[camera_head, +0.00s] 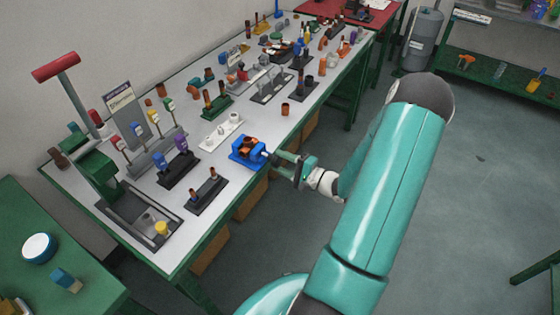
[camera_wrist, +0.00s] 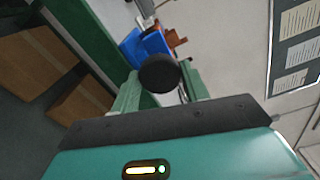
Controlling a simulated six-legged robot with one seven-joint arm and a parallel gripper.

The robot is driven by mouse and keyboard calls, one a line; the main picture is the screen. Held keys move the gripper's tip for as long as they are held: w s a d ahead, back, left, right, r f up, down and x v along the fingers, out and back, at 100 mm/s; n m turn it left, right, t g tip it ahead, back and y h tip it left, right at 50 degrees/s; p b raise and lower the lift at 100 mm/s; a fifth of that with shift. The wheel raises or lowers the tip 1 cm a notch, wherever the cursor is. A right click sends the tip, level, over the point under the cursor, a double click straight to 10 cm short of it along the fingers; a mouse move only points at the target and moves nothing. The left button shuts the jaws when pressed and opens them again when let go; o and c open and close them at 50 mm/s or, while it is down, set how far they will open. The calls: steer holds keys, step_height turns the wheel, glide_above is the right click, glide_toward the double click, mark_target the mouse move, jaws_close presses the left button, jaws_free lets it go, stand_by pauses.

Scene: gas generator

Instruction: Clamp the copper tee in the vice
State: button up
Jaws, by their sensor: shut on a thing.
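The blue vice (camera_head: 240,155) stands at the front edge of the white bench top. The copper tee (camera_head: 250,143) sits at the vice's jaws; whether they touch it on both sides I cannot tell. My gripper (camera_head: 273,157) reaches in from the right, level with the vice's near end. In the wrist view its fingers are shut on a round black knob (camera_wrist: 159,74) at the end of the vice's screw. Behind the knob, the blue vice body (camera_wrist: 152,44) and the copper tee (camera_wrist: 175,39) show, partly hidden by the knob.
A white fitting block (camera_head: 221,131), a black stand with copper posts (camera_head: 206,194) and a copper cup (camera_head: 286,109) stand close around the vice. More racks crowd the bench behind. The floor (camera_head: 480,190) to the right is clear.

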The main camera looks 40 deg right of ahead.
stand_by(0.4)
steer(key=m, duration=0.3)
stand_by(0.3)
steer(key=o, duration=1.1)
steer(key=v, duration=0.7)
